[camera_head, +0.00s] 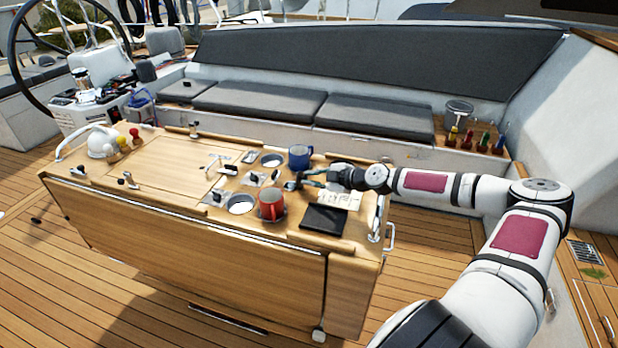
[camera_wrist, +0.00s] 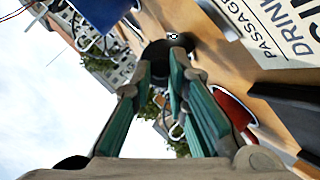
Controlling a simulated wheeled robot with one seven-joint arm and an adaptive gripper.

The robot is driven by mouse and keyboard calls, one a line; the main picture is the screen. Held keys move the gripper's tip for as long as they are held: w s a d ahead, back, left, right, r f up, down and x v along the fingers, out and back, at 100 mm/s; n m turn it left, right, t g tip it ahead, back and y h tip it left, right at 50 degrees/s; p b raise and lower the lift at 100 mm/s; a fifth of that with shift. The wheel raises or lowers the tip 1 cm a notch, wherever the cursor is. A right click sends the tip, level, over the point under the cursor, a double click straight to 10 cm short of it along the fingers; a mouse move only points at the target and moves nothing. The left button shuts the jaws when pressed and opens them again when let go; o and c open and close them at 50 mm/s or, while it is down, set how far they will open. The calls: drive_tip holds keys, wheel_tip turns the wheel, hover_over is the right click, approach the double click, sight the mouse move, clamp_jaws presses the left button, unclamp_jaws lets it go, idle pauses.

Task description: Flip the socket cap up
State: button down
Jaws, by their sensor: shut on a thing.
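My gripper (camera_head: 298,182) reaches in from the right, low over the table top. In the wrist view its green-padded fingers (camera_wrist: 167,82) come together at their tips on a dark rounded piece, the socket cap (camera_wrist: 158,48), which bears a small white mark. The fingertips hide part of the cap. In the head view the cap is too small to make out beside the fingertips. A small metal fitting plate (camera_head: 253,180) lies on the table left of the gripper.
A black flat pad (camera_head: 324,219) and a printed card (camera_head: 338,199) lie to the right. The wooden table (camera_head: 160,165) has cup holes, latches and raised edge rails.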

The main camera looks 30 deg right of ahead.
drive_tip(key=shift+f, duration=0.2)
idle(0.3)
drive_tip(key=c, duration=1.5)
unclamp_jaws()
wheel_tip(320, 180, up, 10)
